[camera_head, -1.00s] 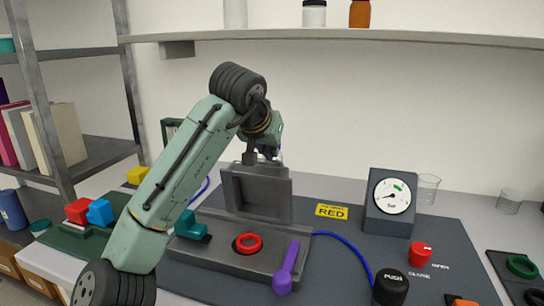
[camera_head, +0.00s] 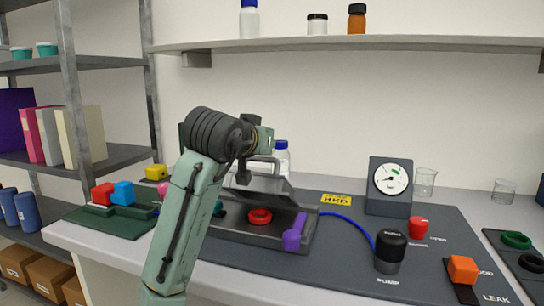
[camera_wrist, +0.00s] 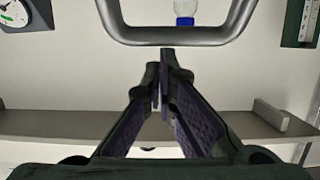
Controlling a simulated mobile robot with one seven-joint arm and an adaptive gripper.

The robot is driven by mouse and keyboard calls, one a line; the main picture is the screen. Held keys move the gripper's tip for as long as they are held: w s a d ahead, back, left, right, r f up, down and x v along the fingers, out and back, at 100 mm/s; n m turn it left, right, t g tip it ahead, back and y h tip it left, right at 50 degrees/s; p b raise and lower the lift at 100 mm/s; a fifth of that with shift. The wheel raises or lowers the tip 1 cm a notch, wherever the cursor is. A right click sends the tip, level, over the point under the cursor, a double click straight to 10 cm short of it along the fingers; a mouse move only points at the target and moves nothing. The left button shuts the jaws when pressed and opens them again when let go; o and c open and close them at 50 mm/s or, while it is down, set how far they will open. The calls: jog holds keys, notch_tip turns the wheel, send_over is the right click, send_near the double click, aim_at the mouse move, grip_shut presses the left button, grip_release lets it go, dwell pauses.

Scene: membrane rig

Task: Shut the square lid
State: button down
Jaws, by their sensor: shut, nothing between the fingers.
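The square grey lid (camera_head: 262,186) is tilted, partly raised over the back of its low grey base (camera_head: 250,237). Its loop handle (camera_head: 266,160) shows above the lid and spans the top of the wrist view (camera_wrist: 178,36). A red ring (camera_head: 260,216) lies in the base, and a purple latch-like piece (camera_head: 295,233) is at its right front. My gripper (camera_wrist: 163,62) is shut and empty, with the fingertips close to the handle. I cannot tell whether they touch it. In the head view, my arm partly hides the lid's left side and my fingertips.
A gauge box (camera_head: 389,187), black push knob (camera_head: 390,250), red knob (camera_head: 418,226) and orange block (camera_head: 462,269) stand to the right. A blue hose (camera_head: 348,218) runs from the base. A clear bottle with a blue cap (camera_head: 281,158) stands behind the lid.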

aim_at(260, 175)
jog(key=shift+s+a+f+t+h+b, duration=0.5)
jog(key=shift+s+f+t+b, duration=0.95)
jog(key=shift+b, duration=0.95)
jog(key=shift+s+a+f+t+h+b, duration=0.45)
jog(key=shift+s+f+t+b, duration=0.6)
jog(key=shift+s+b, duration=1.1)
jog(key=shift+s+a+f+t+h+b, duration=0.25)
jog(key=shift+s+a+f+t+b, duration=0.7)
jog(key=shift+b, duration=1.65)
jog(key=shift+s+d+f, duration=0.3)
jog(key=shift+s+f, duration=0.15)
jog(key=shift+f, duration=0.1)
